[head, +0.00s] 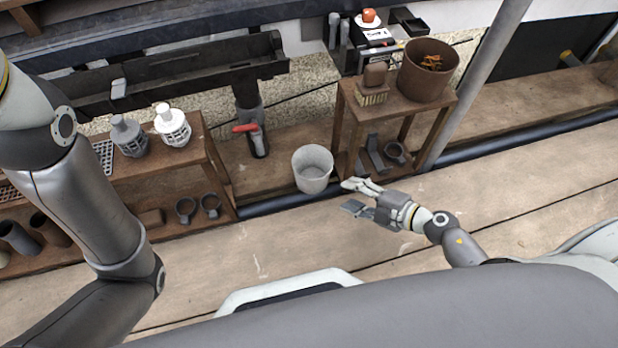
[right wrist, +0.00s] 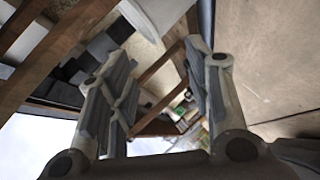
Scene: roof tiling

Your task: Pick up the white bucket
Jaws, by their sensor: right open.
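The white bucket (head: 312,171) stands upright on the wooden planks in the middle of the head view, between two low wooden shelves. It looks empty. My right gripper (head: 352,197) is open and empty, just to the right of and in front of the bucket, apart from it. In the right wrist view the open fingers (right wrist: 155,100) have nothing between them. A pale rounded surface, likely part of the bucket (right wrist: 156,18), shows at the top there. My left arm comes in at the left of the head view, but its gripper is out of frame.
A small wooden shelf (head: 349,128) stands right of the bucket, with a brown bucket (head: 428,72) and a brush (head: 373,92) on top. A longer shelf (head: 206,140) with white and grey fittings is on the left. A red-handled tool (head: 247,128) is behind. Planks in front are clear.

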